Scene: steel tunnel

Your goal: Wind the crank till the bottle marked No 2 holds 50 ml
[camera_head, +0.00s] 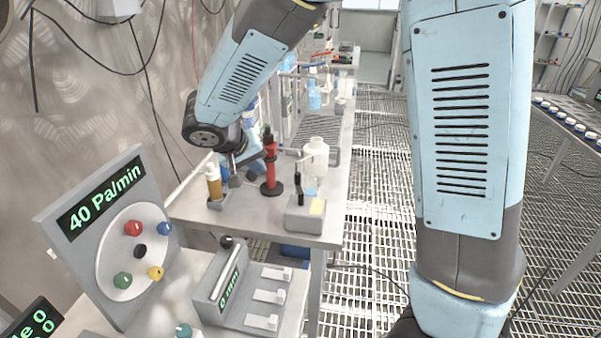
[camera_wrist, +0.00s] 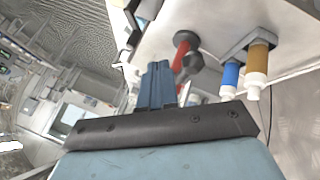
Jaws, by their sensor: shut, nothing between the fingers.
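My gripper (camera_wrist: 158,72) is shut and empty, its blue fingers together in the wrist view. In the head view my wrist hangs over the left side of the bench, close to a red post on a black disc base (camera_head: 270,178); whether they touch I cannot tell. The post also shows beyond my fingertips in the wrist view (camera_wrist: 180,62). A white bottle (camera_head: 316,152) stands upright above a grey box (camera_head: 305,213) with a black upright handle (camera_head: 298,188). I cannot tell which part is the crank. No bottle mark or fill level is readable.
An amber bottle (camera_head: 214,182) stands left on the bench (camera_head: 325,232), beside a blue one (camera_wrist: 230,76). A dial panel reading "40 Pa/min" (camera_head: 115,230) and a grey switch box (camera_head: 250,290) are nearer. More glassware stands farther back. A grated floor (camera_head: 375,190) runs along the right.

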